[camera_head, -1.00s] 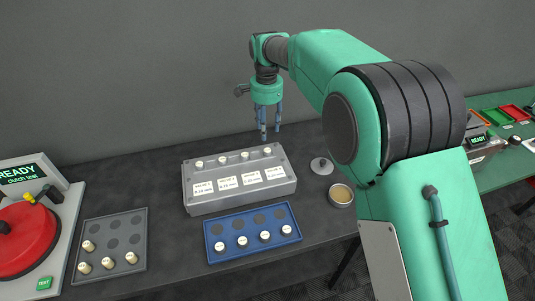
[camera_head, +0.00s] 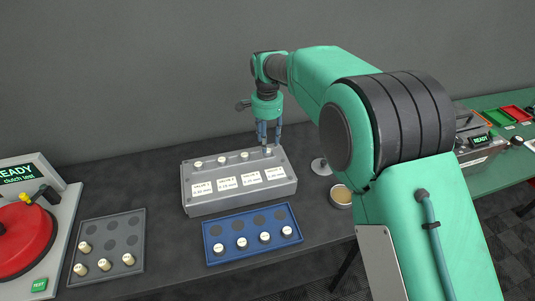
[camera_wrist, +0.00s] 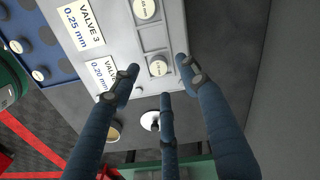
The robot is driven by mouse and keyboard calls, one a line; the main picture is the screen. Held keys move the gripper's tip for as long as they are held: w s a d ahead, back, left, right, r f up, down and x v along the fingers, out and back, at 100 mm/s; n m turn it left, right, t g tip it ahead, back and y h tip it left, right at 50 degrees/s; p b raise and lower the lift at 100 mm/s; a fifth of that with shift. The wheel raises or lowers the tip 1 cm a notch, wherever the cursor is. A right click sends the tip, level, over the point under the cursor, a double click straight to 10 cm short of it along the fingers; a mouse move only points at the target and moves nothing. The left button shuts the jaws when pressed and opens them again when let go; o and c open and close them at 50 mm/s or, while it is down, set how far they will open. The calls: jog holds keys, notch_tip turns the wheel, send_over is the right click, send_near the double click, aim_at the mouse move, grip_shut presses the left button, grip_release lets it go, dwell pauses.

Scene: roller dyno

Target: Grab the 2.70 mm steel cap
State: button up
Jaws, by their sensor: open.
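My gripper (camera_head: 267,146) is open and points down over the right end of the grey valve block (camera_head: 240,201). In the wrist view, its blue fingers (camera_wrist: 160,80) surround a small round cap (camera_wrist: 158,66) in the block's end slot, near valve 4's label, with gaps at the sides. Another cap (camera_wrist: 145,8) sits in the adjoining slot. In the head view, the fingers mostly hide the end cap; three others, such as the leftmost (camera_head: 197,163), show in a row. The cap markings are too small to read, so I cannot tell which is 2.70 mm.
A blue tray (camera_head: 212,256) with several caps lies in front of the block. A grey tray (camera_head: 136,221) with several caps lies left, beside the clutch tester (camera_head: 62,213). A knobbed disc (camera_head: 320,166) and a round cup (camera_head: 341,195) stand right of the block.

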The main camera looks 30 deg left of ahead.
aim_at(268, 150)
jog(key=shift+d+f+b, duration=0.15)
jog(key=shift+f+b, duration=0.45)
jog(key=shift+f, duration=1.3)
grip_shut()
jog(key=shift+r, duration=0.1)
jog(key=shift+r+p, duration=0.45)
jog(key=shift+r, duration=0.35)
notch_tip(268, 150, up, 2)
jog(key=shift+r+p, duration=0.2)
jog(key=shift+p, duration=0.35)
jog(key=s+d+p, duration=0.2)
jog(key=s+d, duration=0.8)
jog(key=s, duration=0.2)
jog(key=shift+d+r+p, duration=0.35)
jog(key=shift+d+r, duration=0.05)
